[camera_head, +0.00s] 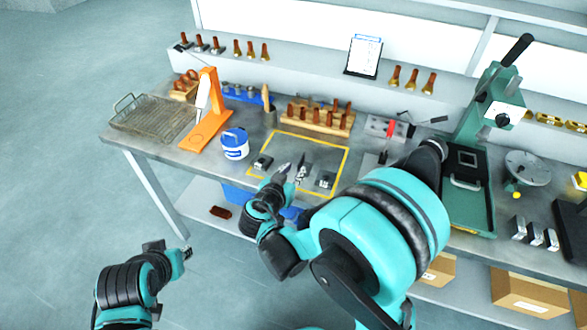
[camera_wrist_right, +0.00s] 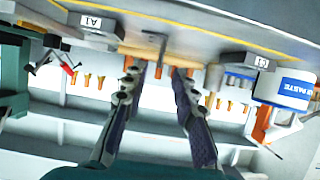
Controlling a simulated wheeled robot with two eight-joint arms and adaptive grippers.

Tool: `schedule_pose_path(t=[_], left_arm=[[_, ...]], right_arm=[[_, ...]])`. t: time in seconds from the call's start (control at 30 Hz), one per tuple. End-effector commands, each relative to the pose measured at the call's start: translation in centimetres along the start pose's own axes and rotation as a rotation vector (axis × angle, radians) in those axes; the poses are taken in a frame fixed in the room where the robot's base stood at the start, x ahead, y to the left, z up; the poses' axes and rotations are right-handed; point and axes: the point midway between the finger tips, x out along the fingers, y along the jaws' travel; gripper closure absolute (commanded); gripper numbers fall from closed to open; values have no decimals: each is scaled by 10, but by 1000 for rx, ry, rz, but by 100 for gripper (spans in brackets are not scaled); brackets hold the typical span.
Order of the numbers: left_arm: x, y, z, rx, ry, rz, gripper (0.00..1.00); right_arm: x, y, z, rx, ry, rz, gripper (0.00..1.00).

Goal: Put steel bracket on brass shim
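My right gripper (camera_head: 293,174) is over the yellow-outlined area of the bench, between two small dark blocks with grey tops. One block (camera_head: 262,161) is on its left and the other block (camera_head: 326,180) on its right. Several upright grey metal pieces, perhaps steel brackets (camera_head: 535,235), stand at the bench's right. I cannot make out the brass shim with certainty. My left gripper (camera_head: 187,253) is off the bench's front left; its opening is too small to judge.
A blue-and-white tub (camera_head: 234,144), orange stand (camera_head: 207,115) and wire basket (camera_head: 150,117) stand left. A wooden rack (camera_head: 318,118) is behind the outlined area. A green press (camera_head: 467,190) and round grey fixture (camera_head: 527,168) are right.

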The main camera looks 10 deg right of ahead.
Motion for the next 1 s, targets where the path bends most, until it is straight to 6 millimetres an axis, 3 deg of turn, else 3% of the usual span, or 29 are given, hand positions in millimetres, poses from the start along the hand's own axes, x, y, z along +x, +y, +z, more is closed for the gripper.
schedule_pose_path(t=[0.37,0.6,0.87,0.97,1.0], left_arm=[[11,0,8,0,0,0,74],[24,0,17,0,0,0,74],[23,0,17,0,0,0,74],[23,0,17,0,0,0,74],[23,0,17,0,0,0,74]], right_arm=[[37,0,1,7,6,2,72],[73,0,0,6,6,3,72],[78,-1,-2,5,5,0,72],[78,-1,-2,5,5,0,96],[78,-1,-2,5,5,0,100]])
